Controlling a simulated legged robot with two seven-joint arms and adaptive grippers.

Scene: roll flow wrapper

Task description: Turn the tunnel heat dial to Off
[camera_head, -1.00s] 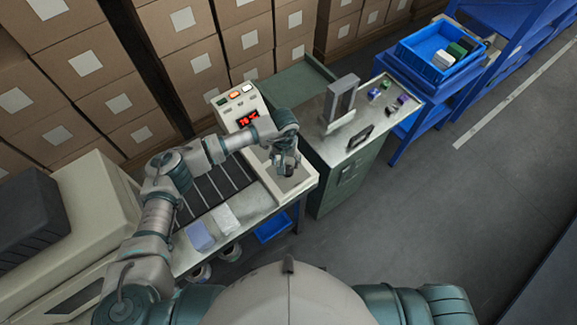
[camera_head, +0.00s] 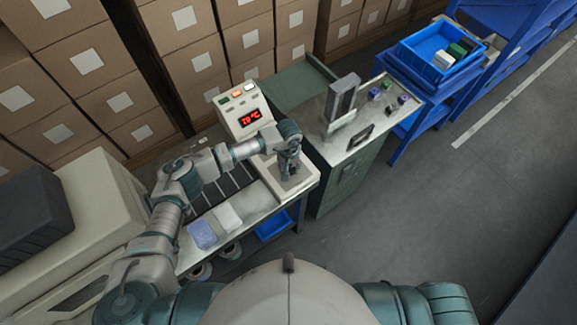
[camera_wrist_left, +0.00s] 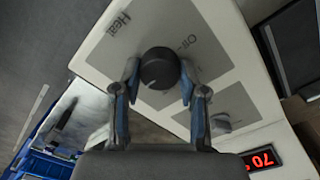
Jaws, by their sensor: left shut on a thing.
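The heat dial (camera_wrist_left: 159,68) is a round black knob on a pale panel with grey label areas in the left wrist view. A "Heat" label (camera_wrist_left: 117,27) and one that looks like "Off" (camera_wrist_left: 184,44) are printed near it. My left gripper (camera_wrist_left: 159,78) has one finger on each side of the dial and is shut on it. In the head view my left gripper (camera_head: 289,176) points down at the panel (camera_head: 302,185) at the right end of the machine and hides the dial. My right gripper is not in view.
A control box with a red display (camera_head: 251,118) reading about 70 °C stands behind my left arm. A green cabinet (camera_head: 345,165) is close on the right. A blue crate (camera_head: 413,60) sits further back.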

